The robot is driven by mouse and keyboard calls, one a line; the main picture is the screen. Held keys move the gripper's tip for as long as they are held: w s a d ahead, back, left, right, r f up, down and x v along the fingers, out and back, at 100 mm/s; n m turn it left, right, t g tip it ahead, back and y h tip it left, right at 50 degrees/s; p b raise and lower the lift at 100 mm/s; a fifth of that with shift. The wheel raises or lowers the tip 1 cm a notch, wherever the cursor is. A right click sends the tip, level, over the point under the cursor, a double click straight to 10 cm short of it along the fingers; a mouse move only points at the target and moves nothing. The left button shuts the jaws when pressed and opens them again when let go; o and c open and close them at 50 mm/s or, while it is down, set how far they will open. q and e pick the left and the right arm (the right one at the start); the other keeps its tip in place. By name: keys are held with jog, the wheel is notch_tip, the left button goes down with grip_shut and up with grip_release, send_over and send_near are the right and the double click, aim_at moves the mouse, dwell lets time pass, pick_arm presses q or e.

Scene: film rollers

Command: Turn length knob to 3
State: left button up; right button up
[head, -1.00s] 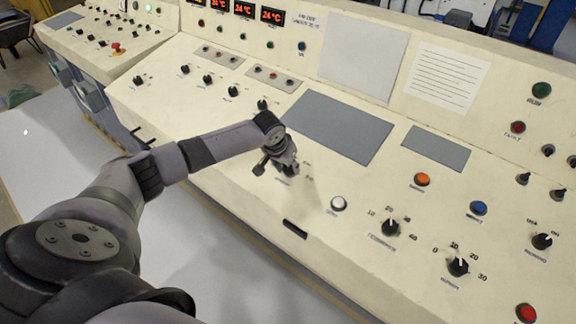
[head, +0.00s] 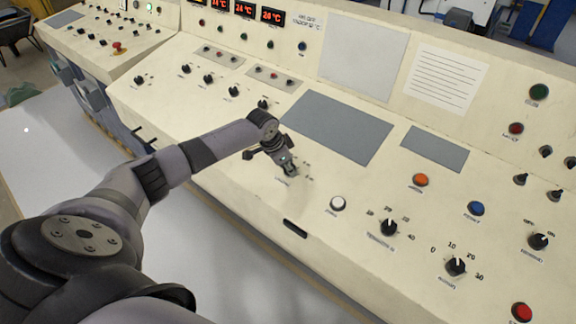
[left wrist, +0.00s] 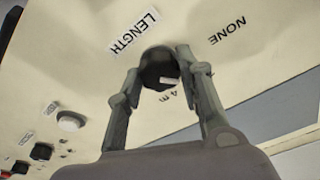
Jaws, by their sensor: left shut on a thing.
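The length knob (left wrist: 160,66) is black and round with a white pointer mark, in the left wrist view. The label "LENGTH" (left wrist: 134,33) is beside it, with "NONE" (left wrist: 227,33) to the right and partly hidden markings, "4 m" among them, under it. My left gripper (left wrist: 163,70) is shut on the knob, one finger on each side. In the head view my left gripper (head: 291,170) is at the panel and hides the knob. My right gripper is not in view.
A white button (head: 337,203) and two black knobs, one (head: 388,227) and another (head: 456,266), are to the right of my gripper. A grey blank plate (head: 338,127) lies just behind it.

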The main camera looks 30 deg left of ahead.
pick_arm(q)
jog(key=shift+m, duration=1.2)
jog(key=o, duration=1.2)
jog(key=shift+c, duration=0.2)
jog(key=shift+r, duration=0.1)
jog(key=v, duration=1.2)
jog(key=shift+a, duration=0.2)
jog(key=shift+w, duration=0.1)
